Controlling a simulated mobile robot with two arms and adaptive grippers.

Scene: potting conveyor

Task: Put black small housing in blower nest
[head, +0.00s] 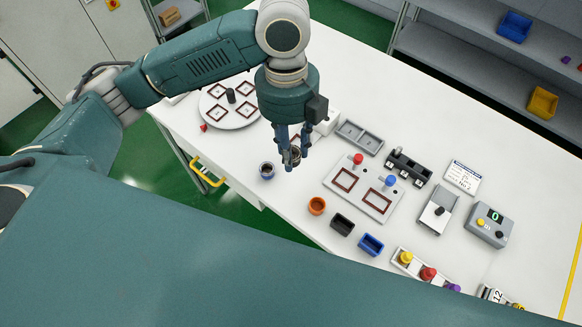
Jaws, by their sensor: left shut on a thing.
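My left gripper (291,158) points down over the left-middle part of the white table. It is shut on a small dark round cup (296,154), which looks like the black small housing and is mostly hidden by the fingers. I cannot tell whether the cup touches the table. A white block (328,121) stands just behind the gripper, partly hidden by it. I cannot tell for sure which fixture is the blower nest. My right gripper is not in view.
An orange cup (317,206), a black rectangular box (342,225) and a blue one (371,244) line the front. A plate with red-framed squares (363,205) lies right; a round turntable (213,112) lies left.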

